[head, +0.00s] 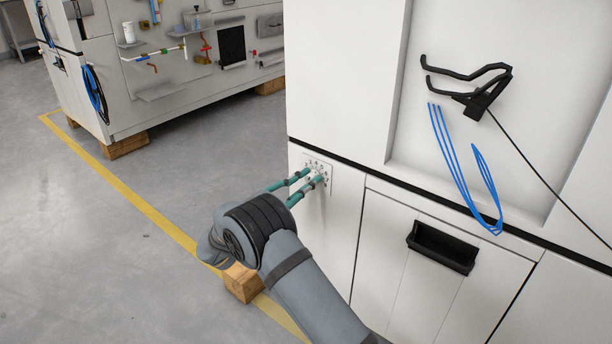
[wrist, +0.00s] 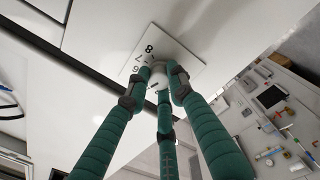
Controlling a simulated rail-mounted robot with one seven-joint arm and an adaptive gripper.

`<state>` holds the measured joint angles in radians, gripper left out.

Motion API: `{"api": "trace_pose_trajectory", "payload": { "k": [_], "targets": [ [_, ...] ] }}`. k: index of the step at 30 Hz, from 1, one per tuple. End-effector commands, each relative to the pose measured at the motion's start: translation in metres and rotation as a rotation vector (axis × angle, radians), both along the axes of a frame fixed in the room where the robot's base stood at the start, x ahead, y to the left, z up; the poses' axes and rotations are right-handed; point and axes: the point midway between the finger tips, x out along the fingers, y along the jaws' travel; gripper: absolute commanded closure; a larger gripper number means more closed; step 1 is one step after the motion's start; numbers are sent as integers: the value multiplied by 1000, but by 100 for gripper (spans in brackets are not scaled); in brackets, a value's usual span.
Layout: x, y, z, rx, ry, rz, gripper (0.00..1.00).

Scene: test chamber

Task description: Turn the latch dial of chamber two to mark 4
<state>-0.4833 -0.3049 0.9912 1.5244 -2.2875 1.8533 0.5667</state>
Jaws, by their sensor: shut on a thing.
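The latch dial (wrist: 158,75) is a small pale knob on a square white plate (head: 329,177) with black marks around it. The plate sits on the left part of the white chamber front in the head view. In the wrist view the plate (wrist: 192,66) shows digits such as 8, 7 and 6. My gripper (head: 308,177) has green fingers with dark grey tip bands. In the wrist view the fingers (wrist: 156,90) close around the knob from several sides. The fingers hide much of the dial, and I cannot tell which mark it points to.
A black recessed handle (head: 441,248) is on the drawer front to the right. Above it, a black hook (head: 485,88) and blue cable (head: 463,172) hang in a recess. Another panelled unit (head: 180,60) stands behind left. Grey floor (head: 120,220) with yellow tape is open at left.

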Motion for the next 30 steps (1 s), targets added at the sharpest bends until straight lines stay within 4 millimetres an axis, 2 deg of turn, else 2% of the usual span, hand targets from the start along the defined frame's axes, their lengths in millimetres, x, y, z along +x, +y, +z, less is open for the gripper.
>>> {"api": "trace_pose_trajectory", "payload": {
  "k": [13,30],
  "targets": [
    [0,-2,1,-232,173,-5,100],
    [0,-2,0,-289,216,-5,100]
  ]
}}
